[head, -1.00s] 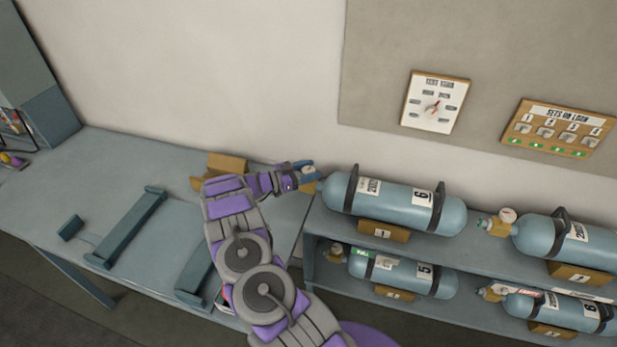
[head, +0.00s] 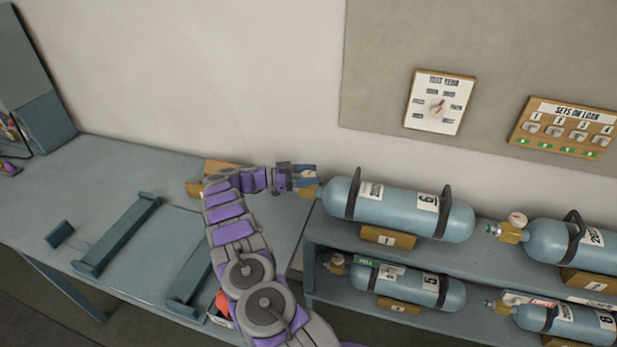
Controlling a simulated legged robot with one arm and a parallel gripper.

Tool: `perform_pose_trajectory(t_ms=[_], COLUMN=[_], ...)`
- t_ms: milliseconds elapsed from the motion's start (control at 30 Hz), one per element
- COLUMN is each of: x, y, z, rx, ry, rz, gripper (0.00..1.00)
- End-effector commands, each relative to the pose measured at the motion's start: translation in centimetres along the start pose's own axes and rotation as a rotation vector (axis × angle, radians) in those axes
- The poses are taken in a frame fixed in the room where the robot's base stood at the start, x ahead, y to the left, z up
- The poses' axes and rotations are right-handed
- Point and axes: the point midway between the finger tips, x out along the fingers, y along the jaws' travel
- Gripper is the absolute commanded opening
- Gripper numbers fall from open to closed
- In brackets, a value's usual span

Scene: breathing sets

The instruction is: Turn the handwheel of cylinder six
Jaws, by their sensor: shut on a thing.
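Cylinder six (head: 398,208) is a blue-grey cylinder with a "6" label and two dark bands, lying on the top shelf of the rack. Its brass valve (head: 306,191) shows at the left end, partly covered by my gripper. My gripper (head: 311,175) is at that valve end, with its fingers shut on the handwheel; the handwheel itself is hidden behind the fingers.
Another cylinder (head: 567,243) lies on the top shelf to the right. A workbench (head: 115,180) with cradle bars (head: 120,236) and a cardboard box (head: 222,167) stands left. A test-year dial board (head: 439,102) hangs on the wall.

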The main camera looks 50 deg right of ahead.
Motion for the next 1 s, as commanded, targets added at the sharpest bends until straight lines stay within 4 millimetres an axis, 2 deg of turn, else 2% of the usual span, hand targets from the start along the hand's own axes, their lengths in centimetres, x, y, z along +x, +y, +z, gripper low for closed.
perform_pose_trajectory(t_ms=[333, 367, 567, 833, 1000], x=[-0.3, -0.3, -0.1, -0.2, -1.3], y=[-0.2, -0.2, -0.1, 0.0, -0.1], z=[-0.2, -0.2, -0.2, -0.1, -0.2], rx=[0.005, 0.005, 0.003, 0.003, 0.006], ry=[0.001, 0.001, 0.0, 0.0, 0.002], rz=[-0.008, -0.008, -0.006, -0.003, -0.003], gripper=[0.26, 0.58, 0.77, 0.77, 0.77])
